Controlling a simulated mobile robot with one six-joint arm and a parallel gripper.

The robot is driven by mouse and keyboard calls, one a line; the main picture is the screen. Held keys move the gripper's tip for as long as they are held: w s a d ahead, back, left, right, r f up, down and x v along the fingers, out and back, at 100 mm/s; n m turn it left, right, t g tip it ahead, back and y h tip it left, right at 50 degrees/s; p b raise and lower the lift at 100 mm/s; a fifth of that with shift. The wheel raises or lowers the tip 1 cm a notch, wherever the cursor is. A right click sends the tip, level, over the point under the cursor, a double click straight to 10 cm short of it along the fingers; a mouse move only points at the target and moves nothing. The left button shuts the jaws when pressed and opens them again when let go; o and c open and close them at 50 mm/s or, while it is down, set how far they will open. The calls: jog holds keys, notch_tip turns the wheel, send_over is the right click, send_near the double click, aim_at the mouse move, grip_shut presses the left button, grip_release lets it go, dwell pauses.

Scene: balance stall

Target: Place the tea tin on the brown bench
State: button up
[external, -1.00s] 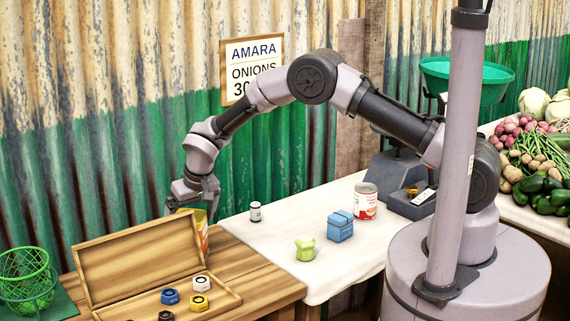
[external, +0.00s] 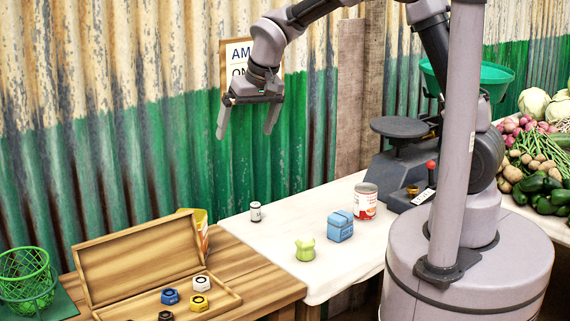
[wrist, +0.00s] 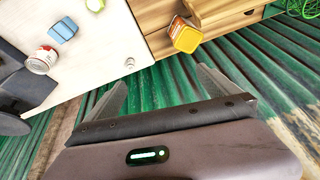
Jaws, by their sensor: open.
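A yellow-and-orange tin, which I take to be the tea tin (external: 202,226), stands on the brown bench (external: 243,262), partly hidden behind the raised lid of the wooden case. The tin (wrist: 186,36) shows clearly in the wrist view, near the bench's wall-side edge. My gripper (external: 246,136) is open and empty, raised in front of the corrugated wall, well above the tin and to its right in the external view. In the wrist view, the open fingers (wrist: 160,77) are apart from the tin.
An open wooden case (external: 140,262) with several coloured nuts and a green wire basket (external: 25,278) are on the left. The white-topped table (external: 285,222) holds a small white canister (external: 256,211), a green object (external: 305,249), a blue block (external: 340,227), a can (external: 365,201) and a scale (external: 400,150).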

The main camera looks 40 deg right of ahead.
jog(key=s+d+r+m, duration=0.1)
jog(key=s+d+r, duration=0.5)
jog(key=s, duration=0.2)
jog(key=s+d+m, duration=0.1)
jog(key=s+d, duration=0.1)
jog(key=s, duration=0.7)
jog(key=s+d+r+t+y, duration=0.1)
jog(key=s+d, duration=0.2)
jog(key=s, duration=0.7)
jog(key=shift+s+d+m+y, duration=0.2)
jog(key=shift+s+m+y, duration=0.1)
jog(key=shift+m, duration=0.1)
jog(key=shift+w+r, duration=0.1)
